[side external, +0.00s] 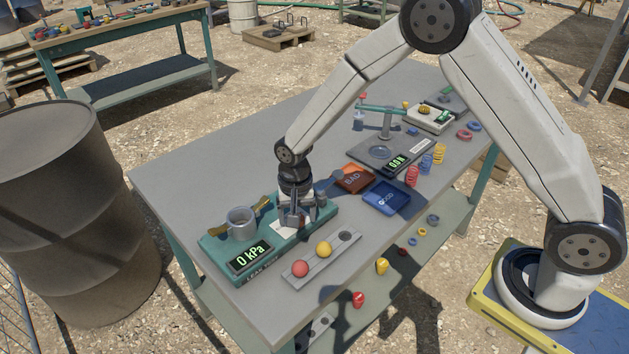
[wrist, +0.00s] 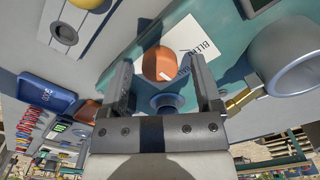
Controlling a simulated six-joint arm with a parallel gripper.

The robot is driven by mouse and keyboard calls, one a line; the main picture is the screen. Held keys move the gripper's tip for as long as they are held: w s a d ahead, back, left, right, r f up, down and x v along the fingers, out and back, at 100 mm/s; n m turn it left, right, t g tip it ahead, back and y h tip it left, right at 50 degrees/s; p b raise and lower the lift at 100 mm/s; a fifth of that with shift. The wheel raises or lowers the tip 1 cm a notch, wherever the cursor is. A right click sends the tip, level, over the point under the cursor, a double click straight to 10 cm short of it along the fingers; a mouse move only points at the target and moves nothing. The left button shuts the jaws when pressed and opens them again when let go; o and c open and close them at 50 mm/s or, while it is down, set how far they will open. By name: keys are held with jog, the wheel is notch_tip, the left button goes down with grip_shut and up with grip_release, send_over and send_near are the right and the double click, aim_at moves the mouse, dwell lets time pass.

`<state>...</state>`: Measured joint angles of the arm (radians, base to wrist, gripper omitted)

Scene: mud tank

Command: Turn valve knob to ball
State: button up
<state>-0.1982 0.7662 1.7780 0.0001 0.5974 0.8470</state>
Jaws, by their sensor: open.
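The orange round valve knob (wrist: 157,64), with a white pointer mark toward its lower right, sits on the teal test panel (wrist: 130,52) by a white card reading "BLEED", partly covered. My gripper (wrist: 161,60) is open, its two fingers on either side of the knob with gaps visible. In the side external view my gripper (side external: 297,217) points down over the teal panel (side external: 222,252) and hides the knob. A red ball (side external: 300,269) and a yellow ball (side external: 323,249) rest on a grey rail (side external: 343,246). The yellow ball also shows in the wrist view (wrist: 65,33).
A metal cup (side external: 241,223) stands on the panel beside a "0 kPa" display (side external: 250,258). Brass fittings (side external: 262,206) flank the cup. A "BAD" tray (side external: 354,179) and blue "GOOD" tray (side external: 386,197) lie to the right. The table's left rear area is clear.

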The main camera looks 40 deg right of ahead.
aim_at(302, 217)
jog(key=shift+r, duration=0.1)
jog(key=shift+r, duration=3.8)
jog(key=shift+s+d+r, duration=0.2)
jog(key=shift+s+d, duration=0.15)
jog(key=shift+s, duration=0.05)
jog(key=s+d+r+n+t, duration=0.1)
jog(key=s+d+n, duration=0.2)
jog(key=s, duration=0.5)
jog(key=s+d+r+n+t, duration=0.1)
jog(key=s+d+n, duration=0.3)
jog(key=s, duration=0.4)
jog(key=shift+d+r+t, duration=0.3)
jog(key=shift+d+r, duration=0.05)
jog(key=shift+d, duration=0.3)
jog(key=shift+w, duration=0.1)
